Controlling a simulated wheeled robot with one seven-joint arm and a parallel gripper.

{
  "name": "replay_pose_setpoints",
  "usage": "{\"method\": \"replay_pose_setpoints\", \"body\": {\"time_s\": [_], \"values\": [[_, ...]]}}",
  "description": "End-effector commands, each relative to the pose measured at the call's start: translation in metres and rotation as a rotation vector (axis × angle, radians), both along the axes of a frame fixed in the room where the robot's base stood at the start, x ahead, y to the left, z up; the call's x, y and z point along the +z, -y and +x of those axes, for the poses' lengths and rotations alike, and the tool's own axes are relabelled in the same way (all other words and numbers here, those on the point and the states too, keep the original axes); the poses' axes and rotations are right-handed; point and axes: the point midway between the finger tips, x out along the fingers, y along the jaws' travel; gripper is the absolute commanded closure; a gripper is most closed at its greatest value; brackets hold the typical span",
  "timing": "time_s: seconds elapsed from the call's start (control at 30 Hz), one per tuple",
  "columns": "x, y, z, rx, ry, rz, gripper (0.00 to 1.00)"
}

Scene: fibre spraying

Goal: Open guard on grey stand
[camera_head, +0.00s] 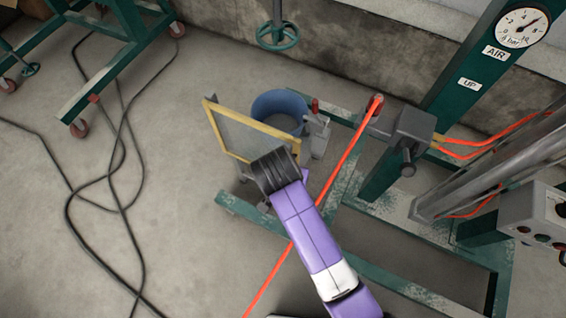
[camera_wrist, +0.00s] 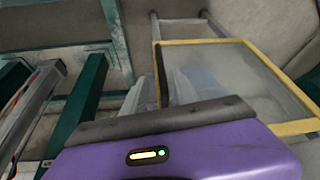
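The guard (camera_head: 240,133) is a yellow-framed mesh panel standing tilted near the middle of the head view. It also shows at the right of the wrist view (camera_wrist: 240,72), where its frame is close beyond my wrist. Grey parts (camera_head: 318,136), seemingly of the grey stand, show at its right; the rest of the stand is largely hidden by the panel and my arm. My gripper (camera_head: 273,170) is at the panel's lower right edge, with its dark end overlapping the panel in the picture. I cannot tell whether they touch. Its fingers are not clear in either view.
A blue bucket (camera_head: 280,108) stands behind the guard. A green frame (camera_head: 400,283) with a grey block (camera_head: 409,130) and a red hose (camera_head: 345,160) lies to the right. Black cables (camera_head: 113,165) cross the floor at left. A gauge post (camera_head: 470,80) stands at upper right.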

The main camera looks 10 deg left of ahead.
Motion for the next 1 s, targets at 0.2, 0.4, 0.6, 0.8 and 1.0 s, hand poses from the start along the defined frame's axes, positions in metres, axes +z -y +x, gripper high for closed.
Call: {"method": "replay_pose_setpoints", "body": {"time_s": [0.2,0.4,0.6,0.8,1.0], "values": [[-0.017,0.001,0.007,-0.005,-0.005,-0.006,0.66],[-0.046,0.002,0.019,-0.004,-0.005,-0.005,0.66],[-0.066,0.003,0.028,-0.003,-0.004,-0.004,0.66],[-0.071,0.004,0.031,-0.002,-0.002,-0.003,0.66],[-0.071,0.004,0.031,-0.002,-0.002,-0.003,0.70]]}}
